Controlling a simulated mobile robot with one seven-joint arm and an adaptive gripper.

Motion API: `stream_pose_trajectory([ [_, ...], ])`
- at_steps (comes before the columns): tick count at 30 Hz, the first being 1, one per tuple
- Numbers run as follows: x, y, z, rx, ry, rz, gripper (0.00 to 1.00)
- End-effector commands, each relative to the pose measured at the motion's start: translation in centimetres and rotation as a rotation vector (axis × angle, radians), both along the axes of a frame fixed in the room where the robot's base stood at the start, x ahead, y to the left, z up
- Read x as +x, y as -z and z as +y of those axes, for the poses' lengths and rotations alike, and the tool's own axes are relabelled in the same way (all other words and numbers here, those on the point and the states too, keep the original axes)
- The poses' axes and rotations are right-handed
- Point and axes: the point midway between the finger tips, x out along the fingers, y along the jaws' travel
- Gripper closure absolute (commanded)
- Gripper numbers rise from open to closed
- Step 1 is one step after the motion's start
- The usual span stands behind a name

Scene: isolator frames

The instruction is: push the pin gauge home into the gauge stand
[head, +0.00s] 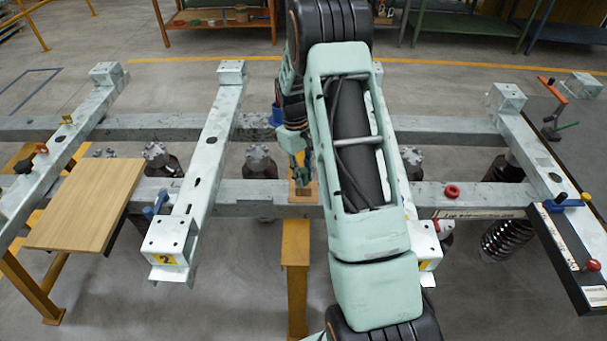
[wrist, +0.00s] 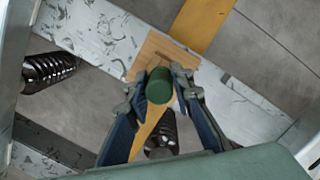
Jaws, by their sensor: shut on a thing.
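My gripper (wrist: 160,87) is shut on a green round-ended cylinder, which I take to be the pin gauge (wrist: 159,88). Its end faces the wrist camera, and its lower part is hidden behind it and the fingers. A light wooden block, which looks like the gauge stand (wrist: 148,53), lies beyond the pin in the wrist view, on the grey beam. In the head view the stand (head: 295,198) sits on the near beam, just below my gripper (head: 302,178). Whether the pin is in the stand's hole or above it, I cannot tell.
Grey steel beams (head: 170,128) cross the frame, with dark ribbed insulators (head: 508,238) beneath. A wooden board (head: 85,205) lies at left. A red ring (head: 452,191) sits on the near beam at right. A yellow post (head: 296,262) stands below the stand.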

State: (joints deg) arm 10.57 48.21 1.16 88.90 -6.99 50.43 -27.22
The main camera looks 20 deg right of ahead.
Motion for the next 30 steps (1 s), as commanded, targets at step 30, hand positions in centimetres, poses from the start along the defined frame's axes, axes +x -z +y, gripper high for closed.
stream_pose_trajectory([
  [30,1.4,-9.0,0.5,0.000,0.000,-0.004,0.59],
])
